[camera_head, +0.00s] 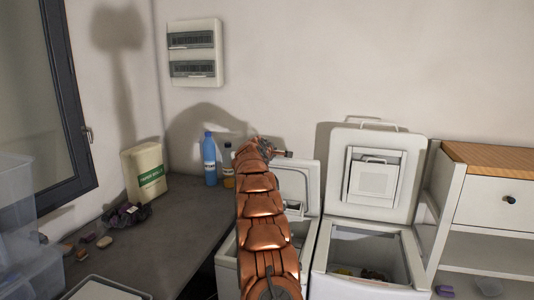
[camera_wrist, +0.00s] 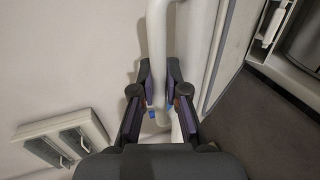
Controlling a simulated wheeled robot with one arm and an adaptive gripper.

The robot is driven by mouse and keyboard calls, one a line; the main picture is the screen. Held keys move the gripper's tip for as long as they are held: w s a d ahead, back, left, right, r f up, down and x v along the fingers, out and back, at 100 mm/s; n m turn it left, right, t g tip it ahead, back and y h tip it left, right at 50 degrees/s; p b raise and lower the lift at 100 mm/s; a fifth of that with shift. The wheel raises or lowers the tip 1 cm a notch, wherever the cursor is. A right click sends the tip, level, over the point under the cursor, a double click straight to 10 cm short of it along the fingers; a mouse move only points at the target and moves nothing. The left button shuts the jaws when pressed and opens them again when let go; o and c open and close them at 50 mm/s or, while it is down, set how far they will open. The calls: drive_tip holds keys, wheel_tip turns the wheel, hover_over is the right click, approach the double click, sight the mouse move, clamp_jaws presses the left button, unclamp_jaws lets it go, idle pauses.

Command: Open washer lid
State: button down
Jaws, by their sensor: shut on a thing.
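Two white top-loading washers stand side by side in the head view. The left washer (camera_head: 305,232) is partly hidden behind my copper-coloured arm. Its lid (camera_head: 301,178) is raised, with the inner side facing me and part of the opening showing. The right washer (camera_head: 365,291) has its lid (camera_head: 408,160) standing upright and its tub open. My gripper (camera_head: 282,154) is at the top edge of the left lid. In the wrist view, my gripper (camera_wrist: 161,108) is shut on the white bar handle (camera_wrist: 157,40), a finger on each side.
A grey counter (camera_head: 190,215) on the left holds a blue bottle (camera_head: 209,160), a carton (camera_head: 145,172) and small items. A breaker box (camera_head: 195,53) hangs on the back wall. A white cabinet with a wooden top (camera_head: 495,157) stands at the right.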

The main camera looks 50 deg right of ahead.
drive_tip(key=shift+w+d+r, duration=0.2)
drive_tip(key=shift+r, duration=0.05)
drive_tip(key=c, duration=1.2)
unclamp_jaws()
drive_tip(key=shift+s+a, duration=0.15)
drive_tip(key=shift+v, duration=5.85)
drive_tip(key=shift+a+f, duration=0.1)
